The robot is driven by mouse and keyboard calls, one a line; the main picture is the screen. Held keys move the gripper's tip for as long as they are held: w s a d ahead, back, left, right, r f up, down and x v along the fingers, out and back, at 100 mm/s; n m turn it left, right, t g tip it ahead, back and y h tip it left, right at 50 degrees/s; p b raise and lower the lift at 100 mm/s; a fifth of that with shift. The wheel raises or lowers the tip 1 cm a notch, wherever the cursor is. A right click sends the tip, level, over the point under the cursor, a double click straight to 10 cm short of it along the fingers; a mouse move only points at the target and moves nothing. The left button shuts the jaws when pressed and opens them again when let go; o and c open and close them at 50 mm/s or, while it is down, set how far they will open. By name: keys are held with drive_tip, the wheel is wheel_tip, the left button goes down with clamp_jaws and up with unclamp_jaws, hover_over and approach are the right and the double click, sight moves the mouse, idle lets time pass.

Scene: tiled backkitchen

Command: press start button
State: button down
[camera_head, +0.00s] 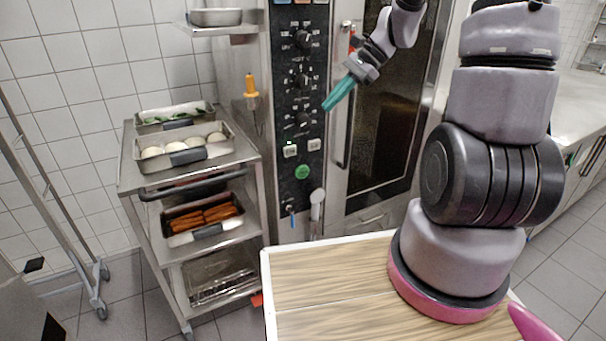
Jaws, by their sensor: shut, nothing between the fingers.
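A dark control panel (288,110) runs down the left side of a steel oven. It carries several black knobs, two small white buttons (290,151) and, below them, a round green button (302,172). My gripper (327,106) has teal fingers that are shut and empty. It points down and left in front of the panel's right edge, above and to the right of the green button in the picture. It looks apart from the panel, but the exact gap cannot be told. The green button is fully visible.
A steel trolley (183,259) with loaded trays stands left of the oven. The oven door (385,130) has a vertical handle (344,125) beside the panel. An orange-handled probe (250,86) hangs left of the panel. A wood-topped surface (330,285) lies in front.

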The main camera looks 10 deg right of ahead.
drive_tip(key=w+f+m+t+y, duration=0.3)
drive_tip(key=f+m, duration=0.6)
drive_tip(key=f, duration=0.7)
drive_tip(key=w+d+f+m+t+y, duration=0.1)
drive_tip(key=w+f+m+t+y, duration=0.2)
drive_tip(key=f+m, duration=0.6)
wheel_tip(320, 180, down, 8)
drive_tip(key=shift+w+d+f+t, duration=0.15)
drive_tip(key=shift+w+t, duration=0.45)
drive_tip(key=shift+w, duration=0.45)
approach(298, 175)
drive_tip(key=shift+s+x, duration=0.15)
drive_tip(key=shift+x, duration=1)
drive_tip(key=shift+s+x, duration=0.15)
drive_tip(key=shift+x, duration=1)
drive_tip(key=shift+w+a, duration=0.1)
drive_tip(key=shift+a, duration=0.1)
drive_tip(key=shift+w, duration=0.35)
